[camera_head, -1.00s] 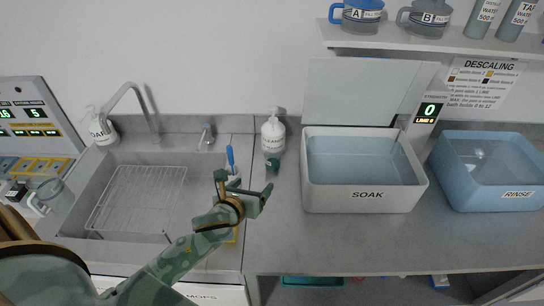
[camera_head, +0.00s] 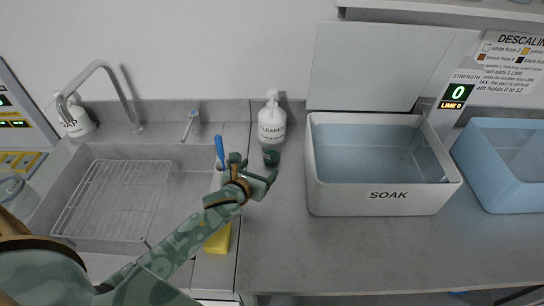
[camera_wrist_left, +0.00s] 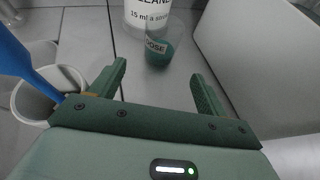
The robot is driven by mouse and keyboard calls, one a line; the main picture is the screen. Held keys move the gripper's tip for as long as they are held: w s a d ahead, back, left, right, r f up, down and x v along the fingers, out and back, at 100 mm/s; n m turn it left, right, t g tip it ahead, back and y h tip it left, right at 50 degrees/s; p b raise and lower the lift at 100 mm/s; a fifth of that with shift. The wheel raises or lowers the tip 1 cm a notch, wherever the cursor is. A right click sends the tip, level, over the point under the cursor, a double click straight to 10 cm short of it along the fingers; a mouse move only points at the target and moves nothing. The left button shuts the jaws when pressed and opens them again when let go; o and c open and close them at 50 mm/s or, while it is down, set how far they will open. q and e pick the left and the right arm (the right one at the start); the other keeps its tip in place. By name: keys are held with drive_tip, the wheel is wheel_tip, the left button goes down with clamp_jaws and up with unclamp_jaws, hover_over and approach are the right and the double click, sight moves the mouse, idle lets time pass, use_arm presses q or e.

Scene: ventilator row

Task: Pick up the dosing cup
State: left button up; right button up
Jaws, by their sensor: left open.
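The dosing cup (camera_head: 272,155) stands on the counter just in front of the white cleaner bottle (camera_head: 270,122). In the left wrist view the dosing cup (camera_wrist_left: 158,50) is clear, marked DOSE, and holds green liquid. My left gripper (camera_head: 256,168) is open and empty, just in front of the cup. In the left wrist view its two fingers (camera_wrist_left: 158,72) point toward the cup, which shows just beyond and between the fingertips. My right gripper is not in view.
A white holder (camera_wrist_left: 45,95) with a blue-handled tool (camera_head: 220,152) stands close left of my gripper. The SOAK tub (camera_head: 385,196) is to the right. The sink with a wire rack (camera_head: 115,200) is left. A yellow sponge (camera_head: 218,240) lies nearer. Counter front right is clear.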

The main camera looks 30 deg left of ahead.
sight(268, 159)
use_arm(q)
drive_tip(key=b+x, duration=0.1)
drive_tip(key=x, duration=0.4)
drive_tip(key=shift+w+a+f, duration=0.1)
drive_tip(key=shift+w+f, duration=0.15)
drive_tip(key=shift+w, duration=0.05)
drive_tip(key=b+x, duration=0.2)
drive_tip(key=x, duration=0.2)
drive_tip(key=shift+w+f, duration=0.3)
drive_tip(key=shift+w, duration=0.05)
drive_tip(key=shift+w+f, duration=0.1)
drive_tip(key=shift+w, duration=0.2)
drive_tip(key=shift+c, duration=1)
drive_tip(key=c, duration=1)
drive_tip(key=shift+r, duration=0.25)
